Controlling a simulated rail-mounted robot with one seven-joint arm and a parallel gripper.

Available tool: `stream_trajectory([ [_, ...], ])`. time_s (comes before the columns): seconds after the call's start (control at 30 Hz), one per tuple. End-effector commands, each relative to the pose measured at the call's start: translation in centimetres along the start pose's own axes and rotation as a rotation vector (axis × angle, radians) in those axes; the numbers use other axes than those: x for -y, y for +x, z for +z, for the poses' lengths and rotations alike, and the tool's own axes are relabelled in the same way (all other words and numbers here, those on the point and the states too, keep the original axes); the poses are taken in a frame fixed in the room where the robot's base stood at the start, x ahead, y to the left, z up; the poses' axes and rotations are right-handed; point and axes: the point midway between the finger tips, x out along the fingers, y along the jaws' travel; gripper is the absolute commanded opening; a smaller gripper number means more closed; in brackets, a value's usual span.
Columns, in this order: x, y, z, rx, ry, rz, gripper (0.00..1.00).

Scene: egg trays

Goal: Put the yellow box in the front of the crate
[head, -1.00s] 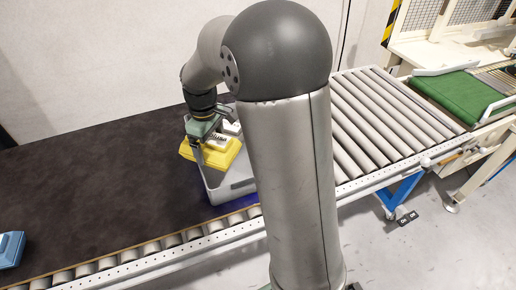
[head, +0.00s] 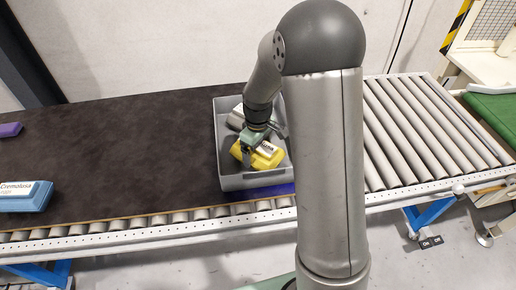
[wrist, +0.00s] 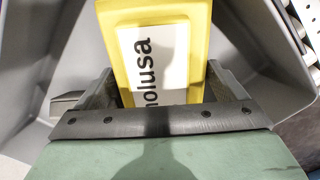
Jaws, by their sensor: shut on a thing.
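The yellow box (head: 264,158), with a white label, is held by my gripper (head: 248,150) in the front part of the grey crate (head: 220,140). In the wrist view the yellow box (wrist: 205,25) sits between the two fingers of my gripper (wrist: 163,88), which is shut on it. Grey crate walls (wrist: 270,45) show around the box there. I cannot tell whether the box touches the crate floor. Part of the crate's right side is hidden behind my arm.
A grey and white box (head: 236,118) lies in the back of the crate. A blue box (head: 25,198) and a purple box (head: 10,130) are at the far left of the dark belt (head: 130,160). The belt between them and the crate is clear. Bare rollers (head: 430,130) lie to the right.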

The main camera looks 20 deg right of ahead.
Motion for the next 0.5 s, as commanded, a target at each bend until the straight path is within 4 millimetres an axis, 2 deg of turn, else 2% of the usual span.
stream_trajectory([
  [0.43, -0.04, 0.89, -0.04, -0.002, 0.0, 0.001, 0.53],
  [0.47, -0.02, 0.79, -0.02, -0.001, 0.0, 0.001, 0.99],
  [0.5, -0.01, 0.76, -0.02, -0.001, 0.0, 0.0, 1.0],
])
